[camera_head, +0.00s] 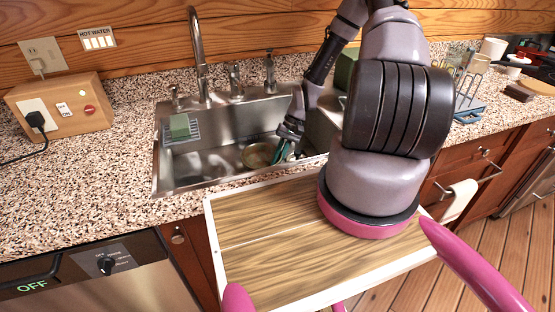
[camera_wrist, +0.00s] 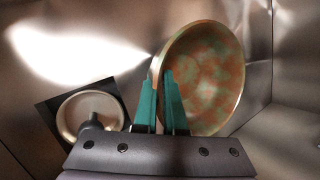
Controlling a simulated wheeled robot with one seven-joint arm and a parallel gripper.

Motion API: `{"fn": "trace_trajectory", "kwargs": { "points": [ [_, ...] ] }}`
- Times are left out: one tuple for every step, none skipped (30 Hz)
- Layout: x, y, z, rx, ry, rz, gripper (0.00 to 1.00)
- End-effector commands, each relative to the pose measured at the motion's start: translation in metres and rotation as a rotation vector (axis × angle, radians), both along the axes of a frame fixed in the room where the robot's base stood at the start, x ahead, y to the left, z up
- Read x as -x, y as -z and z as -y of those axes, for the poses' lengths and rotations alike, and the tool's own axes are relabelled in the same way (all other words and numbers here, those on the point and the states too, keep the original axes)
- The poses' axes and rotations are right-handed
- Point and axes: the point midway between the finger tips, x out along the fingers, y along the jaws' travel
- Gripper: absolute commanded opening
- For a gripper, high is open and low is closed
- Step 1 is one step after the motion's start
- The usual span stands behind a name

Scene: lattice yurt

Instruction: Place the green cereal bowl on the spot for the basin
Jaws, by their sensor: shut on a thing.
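The green cereal bowl, mottled green and brown, is tilted inside the steel sink (camera_head: 190,165) in the head view (camera_head: 256,156). In the wrist view the bowl (camera_wrist: 208,80) shows its round inner face, to the right of the fingers. My gripper (camera_head: 284,152) reaches down into the sink at its right part. Its teal fingers (camera_wrist: 160,100) are shut on the near-left rim of the bowl. The sink floor is around and below the bowl; whether the bowl touches it I cannot tell. I cannot make out a marked spot for the basin.
A drain (camera_wrist: 88,113) lies left of my gripper in the wrist view. Sink walls stand close around it. A tall faucet (camera_head: 197,55) rises behind the sink. A green sponge (camera_head: 180,127) sits on a rack at the sink's left. A dish rack (camera_head: 470,90) stands on the right counter.

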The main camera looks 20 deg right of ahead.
Motion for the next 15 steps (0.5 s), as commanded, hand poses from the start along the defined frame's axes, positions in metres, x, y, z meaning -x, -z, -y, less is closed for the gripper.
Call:
{"fn": "trace_trajectory", "kwargs": {
  "points": [
    [0.0001, 0.0010, -0.0001, 0.000, 0.000, 0.000, 0.16],
    [0.0001, 0.0008, -0.0002, 0.000, 0.000, 0.000, 0.27],
    [0.0001, 0.0007, -0.0001, 0.000, 0.000, 0.000, 0.38],
    [0.0001, 0.0007, -0.0001, 0.000, 0.000, 0.000, 0.38],
    [0.0001, 0.0006, -0.0001, 0.000, 0.000, 0.000, 0.38],
    [0.0001, 0.0006, -0.0001, 0.000, 0.000, 0.000, 0.38],
    [0.0002, 0.0006, -0.0001, 0.000, 0.000, -0.001, 0.38],
    [0.0002, 0.0006, -0.0001, 0.000, 0.000, -0.001, 0.38],
    [0.0002, 0.0006, -0.0001, 0.000, 0.000, -0.001, 0.38],
    [0.0002, 0.0005, -0.0001, 0.000, 0.000, -0.001, 0.38],
    [0.0002, 0.0005, -0.0001, 0.000, 0.000, 0.000, 0.38],
    [0.0001, 0.0000, 0.0000, 0.000, 0.000, 0.000, 0.38],
    [0.0000, -0.0009, 0.0001, 0.000, 0.000, 0.000, 0.38],
    [0.0000, -0.0025, 0.0003, 0.000, 0.000, 0.000, 0.38],
    [-0.0010, -0.0051, 0.0021, 0.001, 0.001, 0.000, 0.38]
  ]
}}
